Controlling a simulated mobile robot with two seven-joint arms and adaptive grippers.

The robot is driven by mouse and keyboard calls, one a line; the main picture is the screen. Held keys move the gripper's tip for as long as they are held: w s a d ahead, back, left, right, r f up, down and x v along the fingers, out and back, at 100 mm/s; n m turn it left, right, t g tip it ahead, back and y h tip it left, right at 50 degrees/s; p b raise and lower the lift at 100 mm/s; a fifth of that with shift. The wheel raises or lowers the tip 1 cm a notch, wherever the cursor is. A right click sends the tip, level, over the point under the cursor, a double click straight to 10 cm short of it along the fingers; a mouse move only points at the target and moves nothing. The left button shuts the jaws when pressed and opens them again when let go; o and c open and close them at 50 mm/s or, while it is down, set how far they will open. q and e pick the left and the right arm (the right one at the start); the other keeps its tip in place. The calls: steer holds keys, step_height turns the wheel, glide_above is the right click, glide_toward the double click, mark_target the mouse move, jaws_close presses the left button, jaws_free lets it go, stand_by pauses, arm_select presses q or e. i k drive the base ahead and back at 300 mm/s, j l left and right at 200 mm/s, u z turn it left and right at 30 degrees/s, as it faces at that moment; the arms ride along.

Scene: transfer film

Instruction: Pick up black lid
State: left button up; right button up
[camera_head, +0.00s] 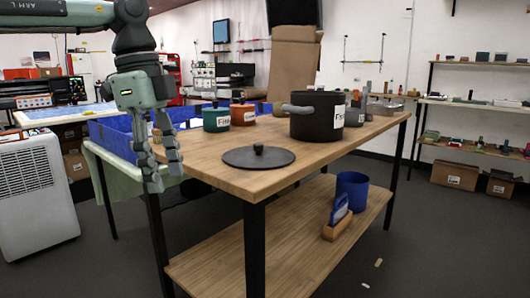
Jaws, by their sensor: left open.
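The black lid (250,157) lies flat on the wooden table (212,176) near its front corner, with its round knob (258,149) pointing up. A large black pot (310,122) with a grey handle and a white label stands behind it to the right. My left gripper (164,180) hangs down with its fingers apart and empty, left of the lid and near the table's left edge. It does not touch the lid. My right gripper is not in view.
A green pot (216,119) and an orange pot (243,113) stand further back on the table. Blue bins (113,137) line the left side. The lower shelf (230,245) holds a blue cup (353,187). Bare tabletop surrounds the lid.

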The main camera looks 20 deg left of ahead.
mark_target(258, 157)
steer(key=i, duration=1.3)
